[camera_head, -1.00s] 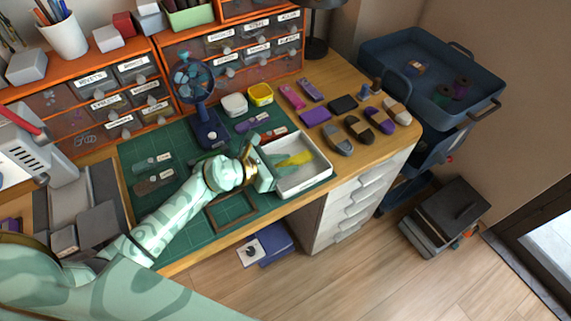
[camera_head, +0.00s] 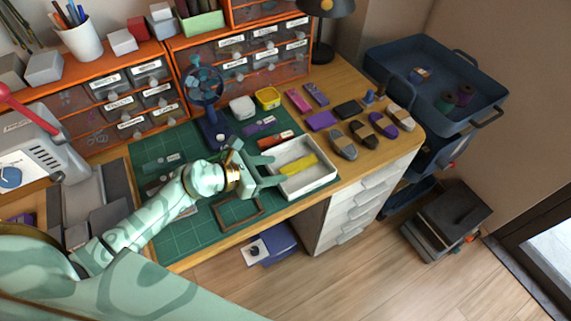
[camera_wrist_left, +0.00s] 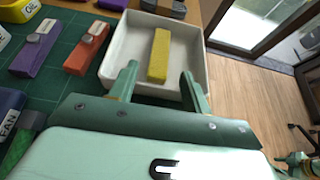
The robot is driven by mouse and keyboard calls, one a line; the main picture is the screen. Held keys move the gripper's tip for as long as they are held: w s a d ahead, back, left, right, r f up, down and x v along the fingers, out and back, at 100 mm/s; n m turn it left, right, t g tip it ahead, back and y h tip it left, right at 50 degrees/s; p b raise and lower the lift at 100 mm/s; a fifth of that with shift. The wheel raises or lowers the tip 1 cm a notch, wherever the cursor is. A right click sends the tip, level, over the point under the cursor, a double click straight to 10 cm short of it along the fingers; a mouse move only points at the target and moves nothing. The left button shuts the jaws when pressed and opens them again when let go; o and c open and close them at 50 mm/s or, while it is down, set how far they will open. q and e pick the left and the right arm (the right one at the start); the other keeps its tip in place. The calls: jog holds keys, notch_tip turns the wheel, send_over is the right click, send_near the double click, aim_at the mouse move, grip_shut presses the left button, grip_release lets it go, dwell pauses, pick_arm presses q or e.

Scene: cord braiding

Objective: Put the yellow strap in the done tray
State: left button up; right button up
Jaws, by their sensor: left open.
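In the left wrist view the yellow strap (camera_wrist_left: 159,55) lies lengthwise on the floor of the white tray (camera_wrist_left: 120,45). My left gripper (camera_head: 278,170) is open and empty at the tray's left edge. In the left wrist view its fingers (camera_wrist_left: 158,78) are spread apart, with the strap lying beyond and between them, apart from both.
A purple strap (camera_head: 259,125) and an orange-red strap (camera_head: 275,138) lie behind the tray. A blue fan (camera_head: 206,85) stands left of them. A wooden frame (camera_head: 238,213) lies in front. Several straps and dark blocks lie on the desk to the right.

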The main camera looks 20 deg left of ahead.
pick_arm(q)
jog(key=v, duration=0.6)
jog(key=shift+p, duration=0.4)
jog(key=shift+f, duration=0.1)
